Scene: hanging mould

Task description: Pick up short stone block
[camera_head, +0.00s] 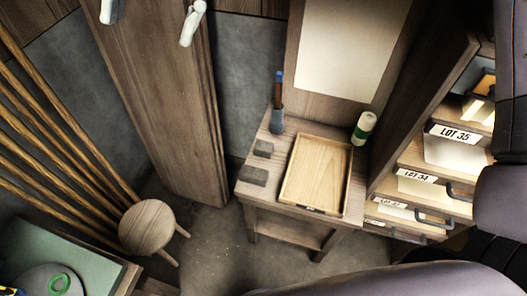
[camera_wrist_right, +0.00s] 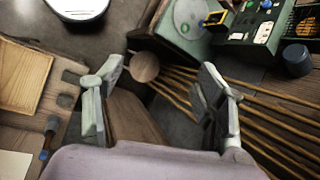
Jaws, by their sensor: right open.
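Two dark grey stone blocks lie on the wooden table, left of the tray. The smaller-looking short stone block (camera_head: 264,148) is farther back, near the brush holder. The other stone block (camera_head: 254,175) is nearer the front edge. Both also show at the left of the right wrist view, the short stone block (camera_wrist_right: 66,101) and the other block (camera_wrist_right: 71,77). My right gripper (camera_head: 150,16) is at the top left of the head view, fingers wide apart and empty, away from the blocks. It also shows in the wrist view (camera_wrist_right: 155,92). My left gripper is not in view.
A shallow wooden tray (camera_head: 316,172) takes up much of the table. A grey holder with a blue-tipped tool (camera_head: 277,118) and a green-and-white bottle (camera_head: 364,127) stand behind. A round stool (camera_head: 148,227) and leaning poles (camera_head: 50,130) are left. Labelled drawers (camera_head: 417,177) are right.

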